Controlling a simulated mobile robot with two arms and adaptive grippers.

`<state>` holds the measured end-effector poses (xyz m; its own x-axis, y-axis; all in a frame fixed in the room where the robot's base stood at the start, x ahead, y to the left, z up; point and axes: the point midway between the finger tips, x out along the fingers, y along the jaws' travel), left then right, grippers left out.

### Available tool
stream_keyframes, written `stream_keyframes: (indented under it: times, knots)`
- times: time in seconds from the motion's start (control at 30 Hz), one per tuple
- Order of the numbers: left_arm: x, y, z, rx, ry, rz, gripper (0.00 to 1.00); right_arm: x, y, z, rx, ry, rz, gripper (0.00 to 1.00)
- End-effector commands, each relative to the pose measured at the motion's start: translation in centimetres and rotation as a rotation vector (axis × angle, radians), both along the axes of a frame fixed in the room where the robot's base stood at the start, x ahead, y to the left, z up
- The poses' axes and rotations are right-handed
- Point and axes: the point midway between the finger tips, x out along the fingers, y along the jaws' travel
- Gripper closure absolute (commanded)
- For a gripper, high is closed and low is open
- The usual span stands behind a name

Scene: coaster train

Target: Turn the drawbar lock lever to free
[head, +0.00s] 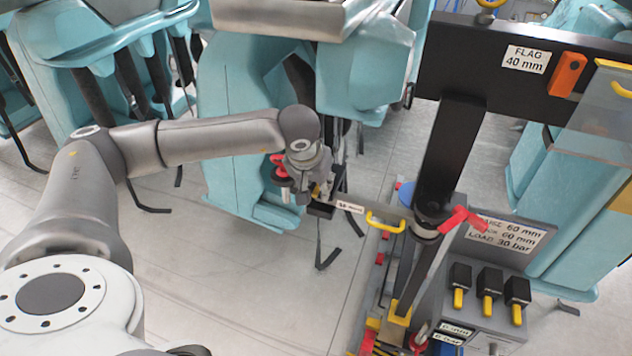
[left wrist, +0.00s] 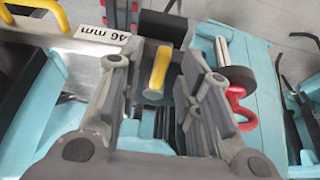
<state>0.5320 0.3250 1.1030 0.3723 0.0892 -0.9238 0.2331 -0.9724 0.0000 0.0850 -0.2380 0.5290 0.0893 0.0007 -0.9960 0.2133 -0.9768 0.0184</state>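A short lever with a yellow grip (left wrist: 157,75), which looks like the drawbar lock lever, stands between the fingers of my left gripper (left wrist: 160,100) in the left wrist view. The fingers are apart, with a gap visible on both sides of the yellow grip. In the head view my left gripper (head: 308,180) points down at the left end of a grey drawbar (head: 350,207) with a white label, and mostly hides the lever; only a bit of yellow shows. The drawbar's label shows in the left wrist view as "46 mm". My right gripper is not in view.
A red shackle (left wrist: 238,105) sits close beside the right finger. A yellow loop handle (head: 386,222) is on the drawbar. A black post (head: 452,150) and a grey box with black-and-yellow levers (head: 487,290) stand to the right.

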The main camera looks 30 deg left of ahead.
Motion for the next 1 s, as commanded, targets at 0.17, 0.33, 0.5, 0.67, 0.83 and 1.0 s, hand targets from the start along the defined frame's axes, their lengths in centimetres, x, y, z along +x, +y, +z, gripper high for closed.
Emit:
stream_keyframes:
  times: [0.17,0.33,0.5,0.67,0.83,1.0]
  knots:
    - [0.0,0.0,0.0,0.0,0.0,0.0,0.68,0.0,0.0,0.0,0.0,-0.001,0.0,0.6]
    - [0.0,0.0,0.0,0.0,0.0,0.001,0.9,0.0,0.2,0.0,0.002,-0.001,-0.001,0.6]
    - [0.0,0.0,0.0,0.0,0.0,0.001,1.0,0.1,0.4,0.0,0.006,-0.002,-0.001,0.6]
    - [0.0,0.0,0.0,0.0,0.0,0.007,1.0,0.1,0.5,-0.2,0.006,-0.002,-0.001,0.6]
    - [0.1,-0.3,-0.1,-0.001,-0.001,0.047,1.0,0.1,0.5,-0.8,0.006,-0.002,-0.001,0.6]
    - [0.3,-0.8,-0.3,-0.001,-0.002,0.139,1.0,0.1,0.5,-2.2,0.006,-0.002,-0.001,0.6]
